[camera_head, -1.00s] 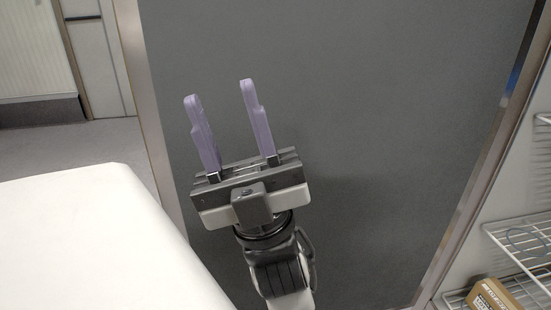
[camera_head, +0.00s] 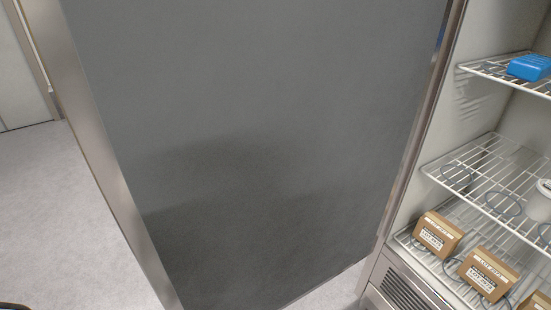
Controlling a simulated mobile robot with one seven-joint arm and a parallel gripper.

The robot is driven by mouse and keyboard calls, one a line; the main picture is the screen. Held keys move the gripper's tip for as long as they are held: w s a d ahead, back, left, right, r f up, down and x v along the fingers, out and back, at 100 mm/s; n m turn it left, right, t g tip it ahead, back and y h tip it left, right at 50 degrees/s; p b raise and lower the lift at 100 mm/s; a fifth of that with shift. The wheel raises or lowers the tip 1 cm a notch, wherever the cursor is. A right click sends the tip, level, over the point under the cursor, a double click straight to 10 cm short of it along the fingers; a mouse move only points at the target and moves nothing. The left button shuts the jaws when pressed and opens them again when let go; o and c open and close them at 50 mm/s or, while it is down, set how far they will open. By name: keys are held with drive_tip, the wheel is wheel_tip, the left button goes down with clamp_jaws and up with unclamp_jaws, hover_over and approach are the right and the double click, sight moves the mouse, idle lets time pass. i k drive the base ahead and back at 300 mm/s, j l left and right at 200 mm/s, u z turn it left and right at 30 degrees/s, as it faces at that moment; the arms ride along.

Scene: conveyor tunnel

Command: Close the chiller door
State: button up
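The chiller door (camera_head: 260,130) stands open, a large dark grey panel with a metal frame, filling the middle of the head view. Its free edge (camera_head: 105,165) is at the left. Its other side meets the chiller cabinet (camera_head: 385,270) at the right. The open chiller interior shows at the right. My gripper is out of view. A dark shadow lies across the lower half of the door.
White wire shelves (camera_head: 497,180) inside the chiller hold brown boxes (camera_head: 438,233), a blue item (camera_head: 530,67) and a white container (camera_head: 540,200). A vent grille (camera_head: 400,295) is below. Bare grey floor (camera_head: 50,220) lies left of the door.

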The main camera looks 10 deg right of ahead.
sight(246, 154)
drive_tip(key=i+j+u, duration=0.1)
drive_tip(key=j+u, duration=0.3)
drive_tip(key=i+j+u, duration=0.15)
drive_tip(key=j+u, duration=0.3)
drive_tip(key=i+j+u, duration=0.1)
drive_tip(key=i+j, duration=0.15)
drive_tip(key=i, duration=0.2)
drive_tip(key=i+j+u, duration=0.1)
drive_tip(key=i, duration=0.3)
drive_tip(key=i+z, duration=0.15)
drive_tip(key=z, duration=0.25)
drive_tip(key=i+j+z, duration=0.15)
drive_tip(key=z, duration=0.25)
drive_tip(key=i+j+z, duration=0.15)
drive_tip(key=z, duration=0.2)
drive_tip(key=i+z, duration=0.1)
drive_tip(key=z, duration=0.3)
drive_tip(key=i+j+z, duration=0.1)
drive_tip(key=z, duration=0.35)
drive_tip(key=j+z, duration=0.2)
drive_tip(key=z, duration=0.2)
drive_tip(key=i+j+z, duration=0.1)
drive_tip(key=z, duration=0.3)
drive_tip(key=j+z, duration=0.35)
drive_tip(key=i+j+z, duration=0.15)
drive_tip(key=z, duration=0.25)
drive_tip(key=j+z, duration=0.35)
drive_tip(key=k+j+u, duration=0.1)
drive_tip(key=k+u, duration=0.35)
drive_tip(key=k, duration=0.35)
